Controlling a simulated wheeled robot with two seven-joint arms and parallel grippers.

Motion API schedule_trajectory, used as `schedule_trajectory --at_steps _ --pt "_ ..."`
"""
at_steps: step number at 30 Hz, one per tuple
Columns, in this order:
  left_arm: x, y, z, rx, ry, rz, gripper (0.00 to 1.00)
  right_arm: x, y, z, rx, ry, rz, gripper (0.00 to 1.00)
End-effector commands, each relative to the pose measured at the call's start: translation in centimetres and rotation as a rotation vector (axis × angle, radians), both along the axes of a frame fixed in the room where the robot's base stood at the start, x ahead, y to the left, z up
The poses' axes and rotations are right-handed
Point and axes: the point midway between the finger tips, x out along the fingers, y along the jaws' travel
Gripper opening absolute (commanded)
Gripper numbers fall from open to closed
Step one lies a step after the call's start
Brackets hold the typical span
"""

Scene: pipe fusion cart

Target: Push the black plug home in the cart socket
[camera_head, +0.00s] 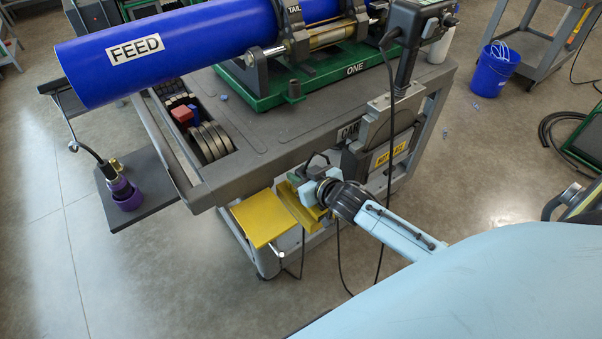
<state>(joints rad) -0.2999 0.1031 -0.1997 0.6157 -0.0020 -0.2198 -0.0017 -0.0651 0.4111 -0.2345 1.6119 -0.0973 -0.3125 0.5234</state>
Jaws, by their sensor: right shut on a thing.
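My right gripper (311,188) is at the front side of the cart, below its top edge, beside a yellow housing (298,207). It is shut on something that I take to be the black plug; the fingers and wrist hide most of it. A black cable hangs below the gripper. A flat yellow flap (258,218) stands out from the cart just left of the gripper. The socket opening is hidden, so I cannot tell how deep the plug sits. My left gripper is out of view.
The grey cart (290,155) carries a blue pipe (190,45) marked FEED in a green-based machine. A black cable runs down from a control box (418,18) near my right wrist. A blue bucket (495,70) stands on the floor.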

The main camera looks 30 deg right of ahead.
Motion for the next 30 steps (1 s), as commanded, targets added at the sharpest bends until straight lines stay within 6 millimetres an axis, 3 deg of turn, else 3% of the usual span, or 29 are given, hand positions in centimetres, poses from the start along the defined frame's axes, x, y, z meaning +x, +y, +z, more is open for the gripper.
schedule_trajectory --at_steps 30 --pt "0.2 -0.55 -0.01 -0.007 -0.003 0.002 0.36 0.02 0.02 -0.55 0.002 -0.001 -0.001 0.07"
